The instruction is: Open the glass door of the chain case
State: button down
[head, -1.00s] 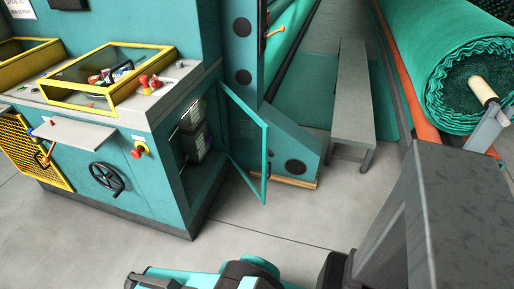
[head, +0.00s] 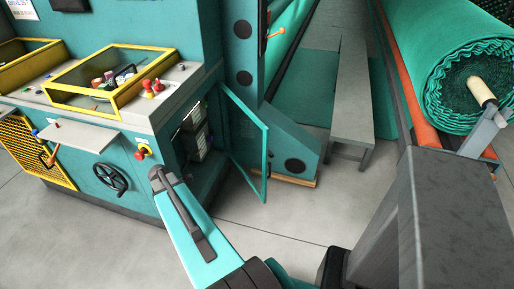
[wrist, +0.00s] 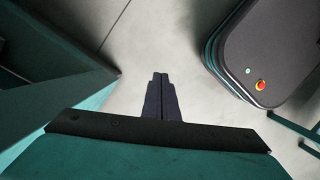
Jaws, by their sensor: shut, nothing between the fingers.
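The chain case appears to be the open compartment (head: 192,135) at the right end of the teal machine, with pale stacked parts inside. Its teal-framed door with a see-through pane (head: 265,160) stands swung out from the opening, at an angle to the machine. My gripper (wrist: 160,77) shows in the wrist view with its dark fingers together and empty, over bare grey floor. A teal panel (wrist: 45,75) lies to its left; I cannot tell which part it is. In the head view my arm rises in front of the machine; the fingers cannot be made out there.
Yellow-framed boxes (head: 112,80), a red knob (head: 152,87) and a handwheel (head: 111,178) are on the machine. A yellow mesh guard (head: 35,152) is at left. A grey bench (head: 350,110) and a green netting roll (head: 455,60) stand right. Floor (head: 290,220) before the door is clear.

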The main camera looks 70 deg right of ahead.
jog(key=s+d+r+n+p, duration=0.1)
jog(key=s+d+r, duration=0.3)
jog(key=d+r, duration=0.3)
jog(key=s+d+r+n+h+p, duration=0.1)
jog(key=s+d+r, duration=0.4)
jog(key=d, duration=0.6)
jog(key=s+d+r+n+h, duration=0.1)
jog(key=s+d+r, duration=0.3)
jog(key=d+r, duration=0.5)
jog(key=shift+s+d+r+n+p, duration=0.25)
jog(key=shift+d+r+n+p, duration=0.1)
jog(key=shift+d+n+p, duration=0.1)
jog(key=shift+f, duration=0.15)
jog(key=p, duration=0.4)
send_over(257, 148)
jog(key=s+a, duration=0.2)
jog(key=a, duration=0.3)
jog(key=shift+d+f, duration=0.1)
jog(key=shift+f, duration=4.4)
